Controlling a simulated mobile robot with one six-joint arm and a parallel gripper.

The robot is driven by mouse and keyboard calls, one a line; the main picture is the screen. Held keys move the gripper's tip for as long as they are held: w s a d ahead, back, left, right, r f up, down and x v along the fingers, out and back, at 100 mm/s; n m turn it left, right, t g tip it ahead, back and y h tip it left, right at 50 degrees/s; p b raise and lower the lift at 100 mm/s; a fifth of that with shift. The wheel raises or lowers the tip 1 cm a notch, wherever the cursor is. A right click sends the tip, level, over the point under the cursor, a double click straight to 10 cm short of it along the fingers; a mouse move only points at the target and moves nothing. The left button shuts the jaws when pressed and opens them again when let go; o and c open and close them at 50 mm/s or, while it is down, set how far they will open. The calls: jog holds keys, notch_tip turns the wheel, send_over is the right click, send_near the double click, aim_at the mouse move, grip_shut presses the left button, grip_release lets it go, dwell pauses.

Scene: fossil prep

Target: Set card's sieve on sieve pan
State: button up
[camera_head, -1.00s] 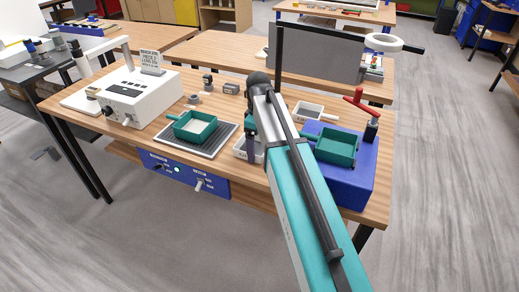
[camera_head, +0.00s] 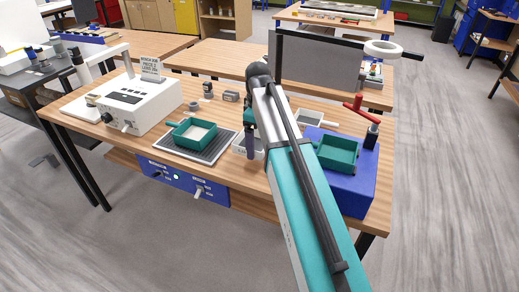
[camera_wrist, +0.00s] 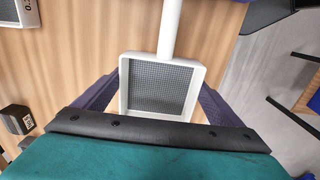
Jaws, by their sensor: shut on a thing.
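My gripper (camera_wrist: 160,105) is shut on a white square sieve (camera_wrist: 133,110) with grey mesh. The sieve's handle points up in the wrist view. In the head view my arm partly hides the held sieve (camera_head: 240,149), which is near the front middle of the bench; I cannot tell if it touches the bench. A green handled pan (camera_head: 350,168) sits on a blue block at the right. Another green handled pan (camera_head: 178,139) with a pale inside sits on a dark ribbed mat at the left. The card (camera_head: 150,66) stands on the white box, its print too small to read.
A red-handled post (camera_head: 372,135) stands at the block's back right. The white control box (camera_head: 140,106) is at the left, small containers (camera_head: 231,96) behind the mat.

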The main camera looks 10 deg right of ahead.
aim_at(258, 148)
jog(key=shift+r+b, duration=0.3)
jog(key=shift+r, duration=2.15)
